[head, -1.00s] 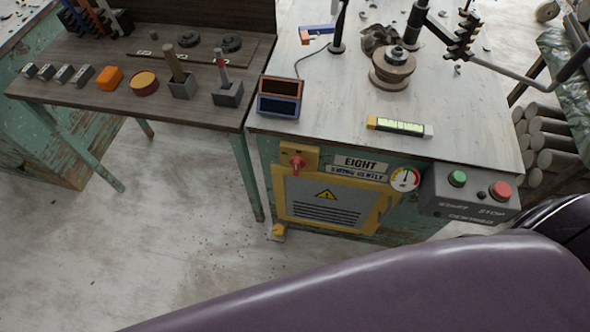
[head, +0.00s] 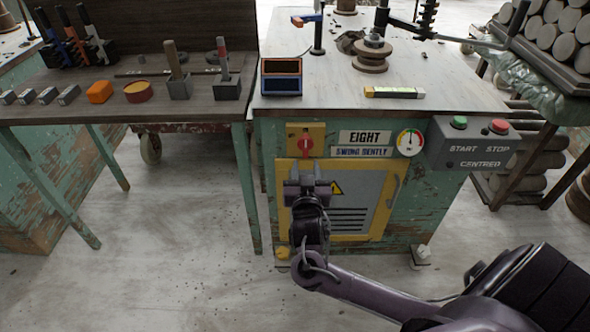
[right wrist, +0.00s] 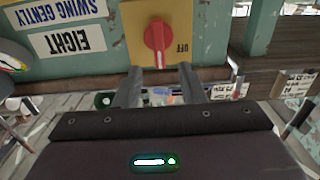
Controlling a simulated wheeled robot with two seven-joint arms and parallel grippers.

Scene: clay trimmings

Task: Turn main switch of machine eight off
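The main switch is a red rotary knob (head: 305,146) on a yellow plate (head: 292,132), on the front of the green machine labelled EIGHT (head: 364,137). In the right wrist view, which is upside down, the red knob (right wrist: 157,42) lies just beyond the fingertips, its white-marked end towards the picture bottom. An OFF label (right wrist: 183,47) is to its right there. My right gripper (head: 308,178) is just below the knob in the head view. Its two fingers (right wrist: 157,75) are apart, with nothing held between them and a gap to the knob. My left gripper is out of view.
A yellow-framed panel (head: 283,215) with a warning sign is behind my right gripper. A pressure gauge (head: 409,142) and a grey start/stop box (head: 470,145) are to the right. A wooden workbench (head: 130,107) with tools stands left. Floor in front is clear.

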